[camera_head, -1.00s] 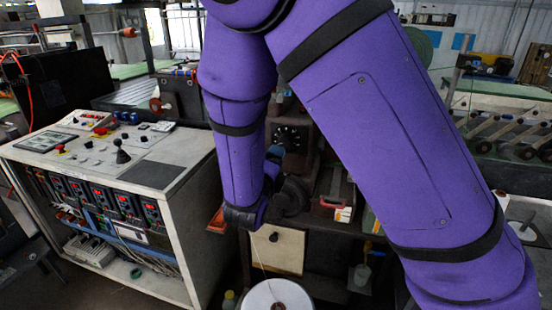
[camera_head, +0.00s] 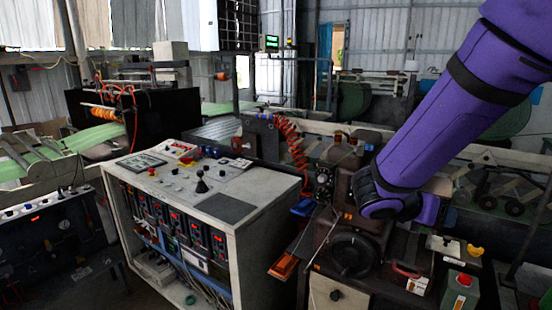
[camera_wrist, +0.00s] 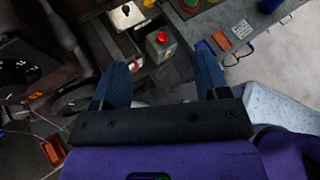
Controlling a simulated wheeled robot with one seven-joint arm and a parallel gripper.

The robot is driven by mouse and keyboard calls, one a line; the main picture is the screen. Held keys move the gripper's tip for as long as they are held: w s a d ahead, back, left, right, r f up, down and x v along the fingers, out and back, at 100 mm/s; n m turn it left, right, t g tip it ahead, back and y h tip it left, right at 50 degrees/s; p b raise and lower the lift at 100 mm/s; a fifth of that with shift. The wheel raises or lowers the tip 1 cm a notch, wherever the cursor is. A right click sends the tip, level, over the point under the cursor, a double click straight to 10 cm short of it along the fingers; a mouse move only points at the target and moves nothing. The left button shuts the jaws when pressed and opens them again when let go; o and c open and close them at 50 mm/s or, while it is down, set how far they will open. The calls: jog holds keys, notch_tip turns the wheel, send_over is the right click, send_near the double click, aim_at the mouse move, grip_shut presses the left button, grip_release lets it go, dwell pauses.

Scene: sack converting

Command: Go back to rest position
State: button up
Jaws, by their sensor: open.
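My gripper (camera_wrist: 163,72) shows in the wrist view with its two blue fingers spread wide apart. Nothing is between the fingers, and they are apart from the things below. In the head view my purple arm comes in from the upper right and bends above the dark machine (camera_head: 352,255). I cannot make out the gripper's fingers there.
A control cabinet (camera_head: 262,215) with a joystick and red displays stands left of the machine. A grey box with a red button (camera_head: 462,288) is at the lower right; a similar one (camera_wrist: 162,40) shows beyond the fingers. An orange tray (camera_head: 284,267) juts out between cabinet and machine.

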jog(key=s+d+r+m+g+y, duration=0.1)
jog(key=s+r+m+y, duration=0.15)
jog(key=s+m, duration=0.4)
jog(key=s+d+r+m+g+y, duration=0.2)
jog(key=s+m+y, duration=0.25)
jog(key=m, duration=0.25)
jog(key=s+a+r+m+t+y, duration=0.4)
jog(key=s+r+m, duration=0.2)
jog(key=m, duration=0.5)
jog(key=shift+s+a+r+m+y, duration=0.2)
jog(key=shift+s+a+m+y, duration=0.2)
jog(key=shift+s, duration=0.4)
